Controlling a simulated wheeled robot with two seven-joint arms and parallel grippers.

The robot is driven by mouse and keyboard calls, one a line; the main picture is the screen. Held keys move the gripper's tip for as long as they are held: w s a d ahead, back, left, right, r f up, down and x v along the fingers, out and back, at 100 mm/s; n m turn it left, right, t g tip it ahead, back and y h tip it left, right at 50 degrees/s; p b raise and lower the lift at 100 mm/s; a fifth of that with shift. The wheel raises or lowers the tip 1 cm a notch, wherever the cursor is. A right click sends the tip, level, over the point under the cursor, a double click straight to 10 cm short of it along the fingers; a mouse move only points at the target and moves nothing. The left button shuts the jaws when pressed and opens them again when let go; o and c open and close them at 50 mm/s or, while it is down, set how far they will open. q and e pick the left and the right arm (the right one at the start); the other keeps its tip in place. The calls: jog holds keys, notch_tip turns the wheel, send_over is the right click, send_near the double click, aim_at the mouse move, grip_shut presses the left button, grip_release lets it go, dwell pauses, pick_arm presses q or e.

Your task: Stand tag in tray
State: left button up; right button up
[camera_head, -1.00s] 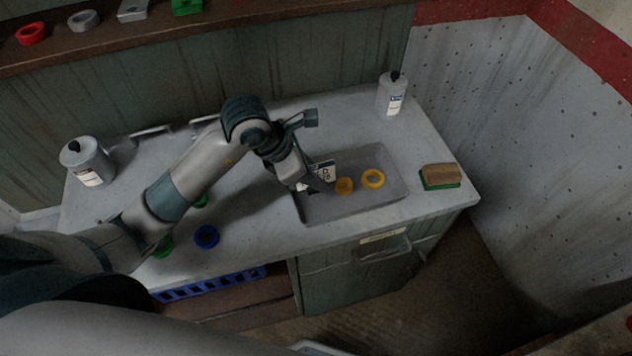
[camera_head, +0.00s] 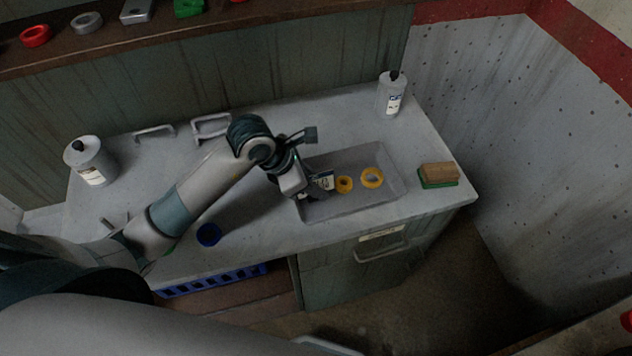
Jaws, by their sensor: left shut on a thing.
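The tag (camera_head: 326,180) is a small white plate with dark print, at the left part of the grey tray (camera_head: 375,203). My left gripper (camera_head: 313,190) is shut on the tag and holds it tilted inside the tray's outline. Whether the tag's lower edge touches the tray floor I cannot tell. My right gripper is not in view.
A brush with a green base (camera_head: 438,175) lies right of the tray. A white bottle (camera_head: 391,94) stands behind it and a canister (camera_head: 90,161) at the left. A blue ring (camera_head: 208,234) and grey handles (camera_head: 212,126) lie on the counter. A wall closes the right side.

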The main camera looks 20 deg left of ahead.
pick_arm(q)
jog(key=o, duration=1.1)
jog(key=shift+r, duration=0.1)
jog(key=b+v, duration=0.2)
jog(key=v, duration=1)
